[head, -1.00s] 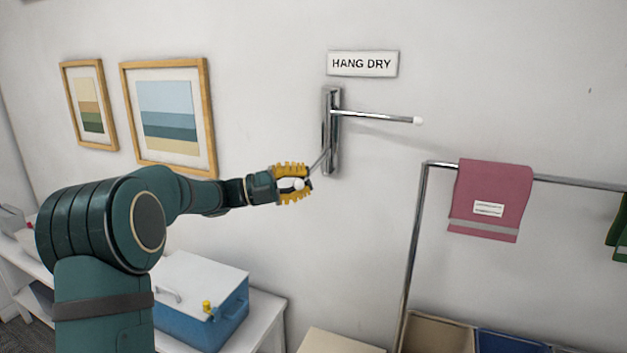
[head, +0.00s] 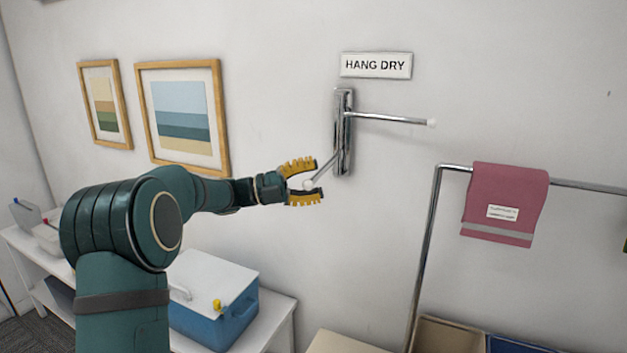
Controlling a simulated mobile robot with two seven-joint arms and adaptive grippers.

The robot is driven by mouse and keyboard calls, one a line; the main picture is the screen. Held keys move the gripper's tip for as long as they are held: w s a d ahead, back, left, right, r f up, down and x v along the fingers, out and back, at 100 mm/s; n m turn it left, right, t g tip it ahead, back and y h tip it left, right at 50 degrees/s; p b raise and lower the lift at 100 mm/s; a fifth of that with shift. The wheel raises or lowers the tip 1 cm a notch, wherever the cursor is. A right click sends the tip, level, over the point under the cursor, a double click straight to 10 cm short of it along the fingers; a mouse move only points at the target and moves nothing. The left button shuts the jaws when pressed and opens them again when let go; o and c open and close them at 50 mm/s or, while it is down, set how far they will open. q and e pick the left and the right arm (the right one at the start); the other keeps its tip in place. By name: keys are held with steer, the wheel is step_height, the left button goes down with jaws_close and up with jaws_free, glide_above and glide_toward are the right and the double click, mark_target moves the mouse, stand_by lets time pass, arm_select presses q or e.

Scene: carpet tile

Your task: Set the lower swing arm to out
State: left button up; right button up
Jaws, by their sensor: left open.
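The lower swing arm (head: 327,170) is a thin chrome rod with a white ball tip. It points out from the wall bracket (head: 343,132) toward the left and front. My left gripper (head: 319,183) is open, with its yellow ridged fingers spread above and below the rod's ball end, and the ball shows between them near the palm. I cannot tell whether the fingers touch it. The upper swing arm (head: 388,117) extends to the right from the bracket, close along the wall. My right gripper is not in view.
A "HANG DRY" sign (head: 376,65) is on the wall above the bracket. A chrome rail (head: 428,240) with a pink towel (head: 503,202) stands at right. A blue cooler (head: 212,298) sits on a white bench below my left arm. Two framed pictures hang at left.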

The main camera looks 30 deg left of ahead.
arm_select(q)
steer(key=v, duration=1.2)
